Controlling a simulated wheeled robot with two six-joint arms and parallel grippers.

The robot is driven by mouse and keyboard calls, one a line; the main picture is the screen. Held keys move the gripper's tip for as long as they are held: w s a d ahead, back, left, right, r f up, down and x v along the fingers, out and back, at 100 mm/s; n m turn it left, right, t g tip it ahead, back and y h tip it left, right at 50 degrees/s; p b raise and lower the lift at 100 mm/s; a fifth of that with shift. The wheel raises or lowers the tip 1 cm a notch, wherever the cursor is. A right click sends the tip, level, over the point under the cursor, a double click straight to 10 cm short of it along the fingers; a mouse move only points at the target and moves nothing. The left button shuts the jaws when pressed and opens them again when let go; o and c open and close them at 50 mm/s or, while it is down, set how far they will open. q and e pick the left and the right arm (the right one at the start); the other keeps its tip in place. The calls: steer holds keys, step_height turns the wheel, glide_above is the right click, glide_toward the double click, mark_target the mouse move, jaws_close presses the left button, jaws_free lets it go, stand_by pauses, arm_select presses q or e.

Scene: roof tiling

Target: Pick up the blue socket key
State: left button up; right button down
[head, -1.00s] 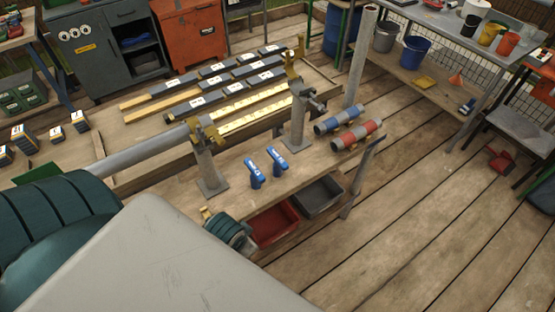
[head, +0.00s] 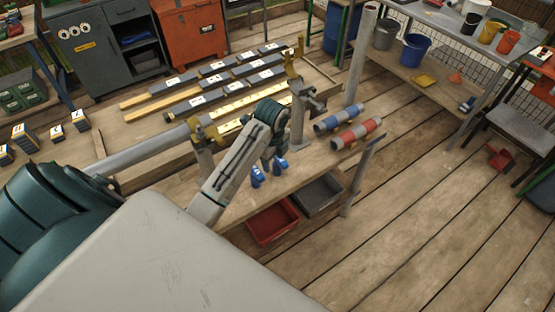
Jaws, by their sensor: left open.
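A grey cylinder with blue bands (head: 335,119) lies on the right end of the wooden bench (head: 318,158), beside a similar one with red bands (head: 356,134). Two small blue hand tools (head: 257,178) stand nearer the bench's front edge. I cannot tell for certain which blue item is the socket key. My left arm reaches over the bench from the lower left. My left gripper (head: 276,152) points down above and beside the blue hand tools, left of the banded cylinders. It is open. Its fingers are small and partly hidden by the wrist. My right gripper is out of view.
A metal post with a clamp (head: 297,115) stands just behind my left gripper, and a grey pipe (head: 147,150) runs left from another post. A red bin (head: 272,222) and a grey bin (head: 319,195) sit below the bench. The plank floor at right is mostly clear.

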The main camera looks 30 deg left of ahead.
mark_target(277, 164)
arm_select(q)
steer(key=w+r+m, duration=0.1)
steer(key=w, duration=0.1)
steer(key=w+a+r+m, duration=0.2)
steer(key=w+r+m, duration=0.1)
steer(key=shift+w+a+g, duration=0.15)
steer(key=shift+w+g, duration=0.15)
step_height(277, 164, down, 3)
steer(key=b, duration=0.3)
step_height(277, 164, down, 2)
steer(key=shift+f, duration=0.1)
steer(key=shift+f+p, duration=0.5)
steer(key=shift+f, duration=0.1)
steer(key=f, duration=0.1)
steer(key=f+p, duration=0.1)
steer(key=f, duration=0.1)
steer(key=shift+w+f, duration=0.2)
steer(key=shift+f, duration=0.45)
steer(key=shift+c, duration=0.4)
jaws_close()
